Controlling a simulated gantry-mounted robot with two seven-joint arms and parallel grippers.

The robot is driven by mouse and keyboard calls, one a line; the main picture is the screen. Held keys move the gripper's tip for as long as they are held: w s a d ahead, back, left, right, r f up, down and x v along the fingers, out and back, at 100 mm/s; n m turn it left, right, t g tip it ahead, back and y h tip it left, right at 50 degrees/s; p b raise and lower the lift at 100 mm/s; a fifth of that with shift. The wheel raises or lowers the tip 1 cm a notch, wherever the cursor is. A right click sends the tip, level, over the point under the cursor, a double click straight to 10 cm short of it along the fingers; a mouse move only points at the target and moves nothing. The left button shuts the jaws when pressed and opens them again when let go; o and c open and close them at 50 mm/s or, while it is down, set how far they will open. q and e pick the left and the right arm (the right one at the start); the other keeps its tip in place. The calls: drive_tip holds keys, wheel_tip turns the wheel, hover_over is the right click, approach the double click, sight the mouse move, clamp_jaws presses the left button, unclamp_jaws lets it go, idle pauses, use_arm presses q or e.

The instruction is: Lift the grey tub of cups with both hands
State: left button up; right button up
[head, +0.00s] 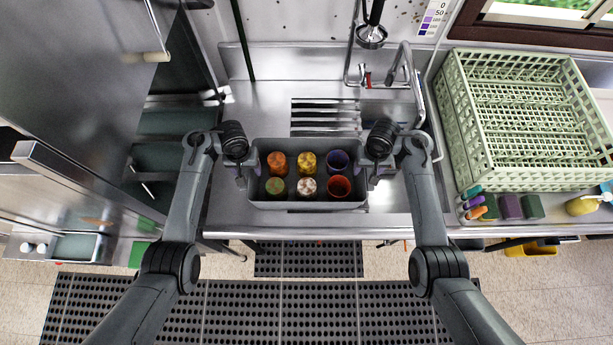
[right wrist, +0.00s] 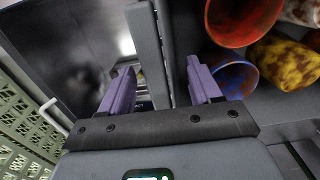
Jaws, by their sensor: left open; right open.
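The grey tub (head: 308,205) stands on the steel counter in the head view, with several cups in two rows. The back row has an orange cup (head: 277,163), a yellow cup (head: 307,162) and a blue-purple cup (head: 338,160). The front row has a green-brown cup (head: 276,187), a white-brown cup (head: 307,187) and a red cup (head: 339,187). My left gripper (head: 247,170) is open at the tub's left end; its fingers are partly hidden. My right gripper (head: 371,173) is open at the right end. In the right wrist view its purple fingers (right wrist: 160,78) stand either side of the tub's wall.
A green dish rack (head: 462,120) stands to the right. Markers (head: 472,203) and dark sponges (head: 510,206) lie in front of it. A tap (head: 405,65) and sprayer (head: 371,36) are behind the tub. The counter's front edge is close before the tub.

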use_arm(q)
clamp_jaws()
use_arm(e)
clamp_jaws()
use_arm(q)
drive_tip(key=shift+r, duration=0.2)
use_arm(e)
drive_tip(key=shift+r, duration=0.15)
